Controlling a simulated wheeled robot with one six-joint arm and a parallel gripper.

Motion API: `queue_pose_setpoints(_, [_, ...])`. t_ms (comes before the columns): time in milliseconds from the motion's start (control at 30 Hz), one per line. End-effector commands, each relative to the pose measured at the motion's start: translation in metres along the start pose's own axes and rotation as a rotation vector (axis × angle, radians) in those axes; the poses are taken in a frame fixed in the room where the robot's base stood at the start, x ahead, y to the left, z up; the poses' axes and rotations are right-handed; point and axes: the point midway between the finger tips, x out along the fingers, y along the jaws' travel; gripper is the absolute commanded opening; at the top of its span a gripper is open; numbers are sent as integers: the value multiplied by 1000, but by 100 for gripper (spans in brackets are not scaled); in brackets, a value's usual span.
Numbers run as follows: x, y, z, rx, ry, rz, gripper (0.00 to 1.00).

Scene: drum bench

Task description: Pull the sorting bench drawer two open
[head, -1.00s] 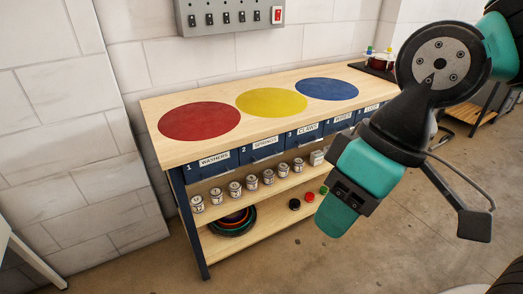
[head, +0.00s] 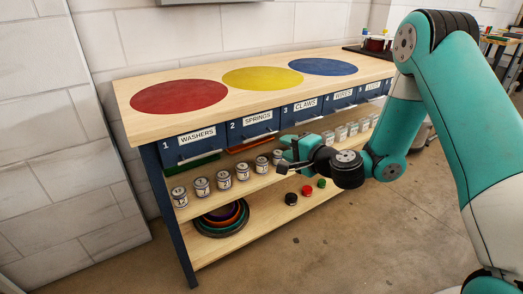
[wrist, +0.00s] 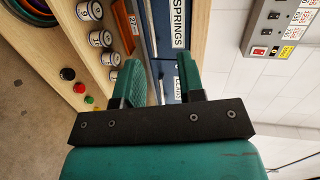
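Drawer two (head: 236,133), blue with a "2 SPRINGS" label, sits under the bench top between the washers and claws drawers and looks shut. Its pale bar handle (head: 260,137) runs across the front. In the wrist view the springs label (wrist: 179,22) is at the top, with the handle (wrist: 151,28) left of it. My gripper (head: 284,154) is in front of the bench, below and right of drawer two's handle. In the wrist view its two teal fingers (wrist: 158,78) are apart, with part of the claws drawer front showing between them. Nothing is held.
The washers drawer (head: 195,145) is left and the claws drawer (head: 304,111) right. Several cans (head: 223,180) stand on the shelf below. Bowls (head: 222,216) and buttons lie on the lower shelf. A wall box (wrist: 283,25) shows at the wrist view's upper right. Floor before the bench is clear.

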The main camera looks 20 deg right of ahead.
Motion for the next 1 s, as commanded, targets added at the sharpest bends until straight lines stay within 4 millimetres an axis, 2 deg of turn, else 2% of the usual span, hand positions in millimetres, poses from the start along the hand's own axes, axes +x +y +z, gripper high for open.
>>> queue_pose_setpoints(33, [1, 16, -10, 33, 42, 2, 36])
queue_pose_setpoints(100, [2, 23, -18, 60, 80, -1, 36])
queue_pose_setpoints(267, [14, 22, -24, 70, 98, -2, 36])
queue_pose_setpoints(467, [51, 20, -25, 66, 93, -3, 36])
queue_pose_setpoints(800, [126, 24, -32, 64, 94, -5, 36])
queue_pose_setpoints(1000, [159, 25, -36, 66, 95, -4, 36])
